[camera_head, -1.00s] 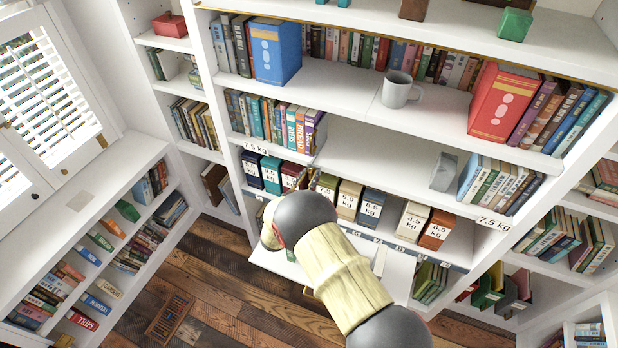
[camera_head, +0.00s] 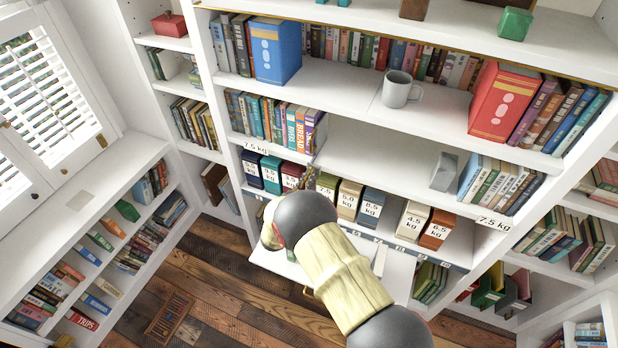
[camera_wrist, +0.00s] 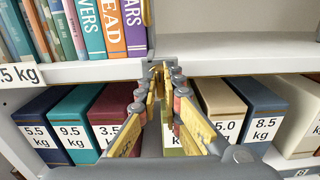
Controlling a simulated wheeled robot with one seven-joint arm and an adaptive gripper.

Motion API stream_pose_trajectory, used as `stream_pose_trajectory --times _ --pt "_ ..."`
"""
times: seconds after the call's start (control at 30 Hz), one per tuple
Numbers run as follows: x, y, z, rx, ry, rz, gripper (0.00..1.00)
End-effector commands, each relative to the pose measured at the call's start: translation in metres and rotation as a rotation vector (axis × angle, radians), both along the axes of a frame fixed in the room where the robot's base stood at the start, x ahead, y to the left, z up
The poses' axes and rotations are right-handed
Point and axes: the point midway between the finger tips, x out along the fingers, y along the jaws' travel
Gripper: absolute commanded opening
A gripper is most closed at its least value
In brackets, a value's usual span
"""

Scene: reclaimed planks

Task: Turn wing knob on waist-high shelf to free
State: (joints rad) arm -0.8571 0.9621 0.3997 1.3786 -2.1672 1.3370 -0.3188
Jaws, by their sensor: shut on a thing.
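My gripper (camera_wrist: 160,78) reaches forward to the front edge of the waist-high shelf (camera_wrist: 245,60) in the wrist view. Its yellow-padded fingers are closed together at the tips, just at the foot of an upright grey divider (camera_wrist: 150,25). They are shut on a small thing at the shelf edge. The wing knob is mostly hidden between the fingertips, so its angle cannot be told. In the head view my gripper (camera_head: 309,178) is largely hidden behind my wrist, at the same shelf edge near the end of a book row.
Below are weight-labelled boxes, including a teal one (camera_wrist: 75,115) and a dark blue one (camera_wrist: 255,105). A grey mug (camera_head: 397,90) stands on the shelf above.

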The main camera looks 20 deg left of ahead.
Motion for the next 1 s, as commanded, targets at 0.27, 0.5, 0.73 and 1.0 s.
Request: stream_pose_trajectory --times 0.27,0.5,0.73,1.0 --pt "0.0003 -0.0001 -0.0027 0.110 -0.011 0.000 0.00" --pt "0.0002 -0.0009 -0.0048 0.308 -0.026 0.000 0.00" --pt "0.0000 -0.0020 -0.0060 0.526 -0.042 0.000 0.00" --pt "0.0000 -0.0025 -0.0069 0.784 -0.062 0.001 0.00"
